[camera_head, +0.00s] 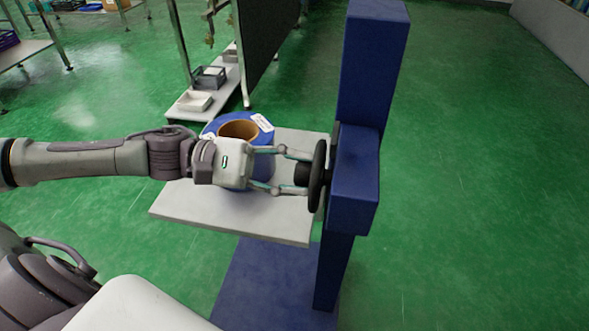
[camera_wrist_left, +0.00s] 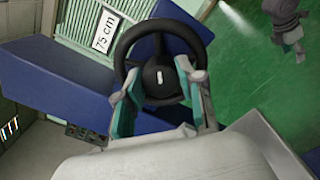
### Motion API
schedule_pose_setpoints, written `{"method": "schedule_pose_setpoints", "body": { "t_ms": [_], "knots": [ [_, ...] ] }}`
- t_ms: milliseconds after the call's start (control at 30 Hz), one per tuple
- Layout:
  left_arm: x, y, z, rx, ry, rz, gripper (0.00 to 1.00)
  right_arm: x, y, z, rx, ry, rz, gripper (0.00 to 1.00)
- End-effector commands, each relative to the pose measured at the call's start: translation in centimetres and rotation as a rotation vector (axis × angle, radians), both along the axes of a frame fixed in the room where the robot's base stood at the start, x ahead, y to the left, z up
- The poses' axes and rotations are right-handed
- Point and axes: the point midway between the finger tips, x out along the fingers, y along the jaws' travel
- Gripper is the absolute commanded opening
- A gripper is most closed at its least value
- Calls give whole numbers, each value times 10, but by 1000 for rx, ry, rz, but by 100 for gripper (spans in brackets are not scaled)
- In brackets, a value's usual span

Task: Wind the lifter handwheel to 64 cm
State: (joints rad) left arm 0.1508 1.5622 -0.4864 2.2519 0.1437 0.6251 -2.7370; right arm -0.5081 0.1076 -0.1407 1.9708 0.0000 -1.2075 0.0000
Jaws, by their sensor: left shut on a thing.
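The black handwheel (camera_head: 317,176) is on the left side of the blue lifter column (camera_head: 357,160). My left gripper (camera_head: 307,172) reaches in from the left over the platform and is shut on the handwheel's hub. In the left wrist view the handwheel (camera_wrist_left: 160,42) faces me, with my left gripper's fingers (camera_wrist_left: 160,90) on either side of its hub. A white sign (camera_wrist_left: 107,31) beside the wheel reads 75 cm. The lifter's grey platform (camera_head: 230,227) carries a blue roll (camera_head: 262,168) with a brown core.
The lifter's blue base plate (camera_head: 265,285) lies on the green floor. Behind the platform stands a rack with a dark panel (camera_head: 262,40), with a white tray (camera_head: 194,101) and a grey bin (camera_head: 209,77) on its shelf. The floor right of the column is clear.

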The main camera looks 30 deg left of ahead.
Motion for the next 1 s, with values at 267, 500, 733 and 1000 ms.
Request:
{"method": "schedule_pose_setpoints", "body": {
  "t_ms": [267,500,733,1000],
  "knots": [
    [0,0,1,-21,74,0,4,1,-1,-4,-1,0,1,64],
    [1,0,2,-67,234,0,4,-1,-1,-27,-4,10,6,64],
    [1,0,2,-115,398,-1,4,-11,-2,-54,-5,27,8,64],
    [1,0,2,-155,536,-1,4,-24,-3,-81,-5,43,11,64]
  ]
}}
